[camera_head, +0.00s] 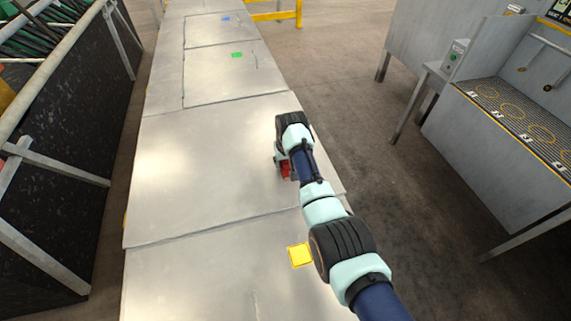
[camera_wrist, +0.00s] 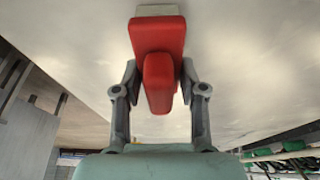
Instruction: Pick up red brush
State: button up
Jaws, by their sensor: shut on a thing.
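The red brush (camera_wrist: 158,37) is large in the wrist view, with a red handle block and a pale strip at its top edge. My gripper (camera_wrist: 158,84) has its two grey fingers on either side of the red handle, shut on it. In the head view the red brush (camera_head: 286,169) shows only as a small red patch beside my gripper, over the right part of the metal conveyor table (camera_head: 200,180). My arm hides most of it there. Whether the brush touches the table is hard to tell.
A yellow square (camera_head: 300,255) lies on the near table section, with a green square (camera_head: 237,55) and a blue square (camera_head: 226,19) farther off. A dark bin (camera_head: 60,150) stands left. A grey workstation (camera_head: 510,130) stands right across the floor. The table's middle is clear.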

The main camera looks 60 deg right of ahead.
jog(key=shift+r, duration=0.15)
notch_tip(320, 180, up, 20)
jog(key=p, duration=0.3)
